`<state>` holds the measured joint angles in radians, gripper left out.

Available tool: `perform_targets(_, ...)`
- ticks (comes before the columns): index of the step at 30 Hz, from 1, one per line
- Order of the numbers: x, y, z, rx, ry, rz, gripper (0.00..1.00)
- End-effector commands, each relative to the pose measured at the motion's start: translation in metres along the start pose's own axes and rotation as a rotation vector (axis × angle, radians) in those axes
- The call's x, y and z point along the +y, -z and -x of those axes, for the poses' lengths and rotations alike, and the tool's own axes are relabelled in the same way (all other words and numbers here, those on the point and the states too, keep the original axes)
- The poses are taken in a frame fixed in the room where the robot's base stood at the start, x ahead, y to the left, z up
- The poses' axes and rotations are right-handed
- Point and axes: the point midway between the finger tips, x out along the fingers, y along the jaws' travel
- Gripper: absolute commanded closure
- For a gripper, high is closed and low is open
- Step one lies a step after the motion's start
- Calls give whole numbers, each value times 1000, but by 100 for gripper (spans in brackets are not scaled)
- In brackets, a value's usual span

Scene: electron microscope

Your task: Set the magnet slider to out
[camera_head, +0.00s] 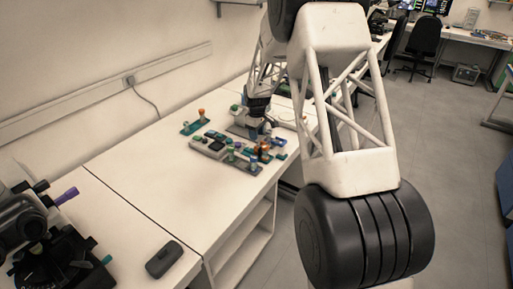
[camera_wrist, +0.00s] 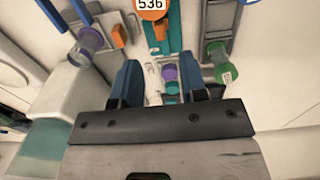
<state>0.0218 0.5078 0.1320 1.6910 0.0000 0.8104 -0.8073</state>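My gripper (camera_wrist: 157,68) is open in the wrist camera view, with its two blue fingers wide apart. A small purple and teal knob (camera_wrist: 169,74) shows between and beyond the fingers; I cannot tell whether a finger touches it. A teal bar (camera_wrist: 168,28) runs away from it, under an orange tag (camera_wrist: 151,8) marked 536. No readable label tells which part is the magnet slider. In the head camera view my gripper (camera_head: 259,121) is over the far part of the bench, among small coloured parts, and its fingers are too small to make out.
Black equipment (camera_head: 50,245) stands at lower left.

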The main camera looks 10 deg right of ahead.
Motion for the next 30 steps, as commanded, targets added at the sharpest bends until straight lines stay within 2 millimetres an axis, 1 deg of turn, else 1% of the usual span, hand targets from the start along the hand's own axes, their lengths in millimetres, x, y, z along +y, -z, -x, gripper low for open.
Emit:
perform_targets(5,0,0,-11,-1,1,0,61)
perform_targets(18,0,0,-61,-2,2,0,61)
perform_targets(24,0,0,-74,0,0,0,61)
perform_targets(30,0,0,-76,0,0,0,61)
